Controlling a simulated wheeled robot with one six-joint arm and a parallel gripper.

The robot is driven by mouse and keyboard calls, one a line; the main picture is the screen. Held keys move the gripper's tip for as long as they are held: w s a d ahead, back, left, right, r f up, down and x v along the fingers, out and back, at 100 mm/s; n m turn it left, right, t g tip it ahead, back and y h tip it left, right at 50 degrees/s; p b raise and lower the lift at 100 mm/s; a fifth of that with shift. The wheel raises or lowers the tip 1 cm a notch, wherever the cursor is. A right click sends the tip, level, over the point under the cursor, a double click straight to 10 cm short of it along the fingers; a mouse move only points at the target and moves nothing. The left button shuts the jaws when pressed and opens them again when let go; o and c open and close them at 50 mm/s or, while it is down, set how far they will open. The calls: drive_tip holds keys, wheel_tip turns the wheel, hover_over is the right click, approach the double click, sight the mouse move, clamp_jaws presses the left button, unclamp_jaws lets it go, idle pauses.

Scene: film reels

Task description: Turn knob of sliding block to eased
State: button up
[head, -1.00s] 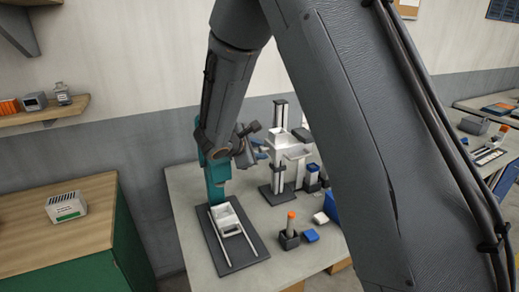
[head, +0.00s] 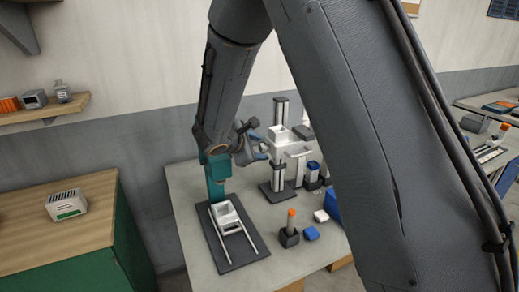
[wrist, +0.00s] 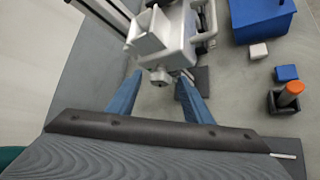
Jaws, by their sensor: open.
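The white sliding block (head: 280,136) sits on upright posts at the back of the table in the head view. In the wrist view the block (wrist: 172,35) fills the top middle, with a small pale knob (wrist: 160,77) low on its near side. My gripper (wrist: 160,74) is open, with one blue finger on each side of the knob as seen from the wrist. I cannot tell whether the fingers touch it. In the head view my gripper (head: 262,149) is small, just left of the block, and my arm hides part of the scene.
A dark plate with a white frame (head: 229,219) lies at the table's front left. A dark holder with an orange-topped piece (head: 290,232), a blue block (head: 311,234) and a small white block (head: 321,216) stand at the right. A blue box (wrist: 262,18) stands beyond.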

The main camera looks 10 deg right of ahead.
drive_tip(key=b+v, duration=0.2)
drive_tip(key=v, duration=0.5)
drive_tip(key=shift+s, duration=0.1)
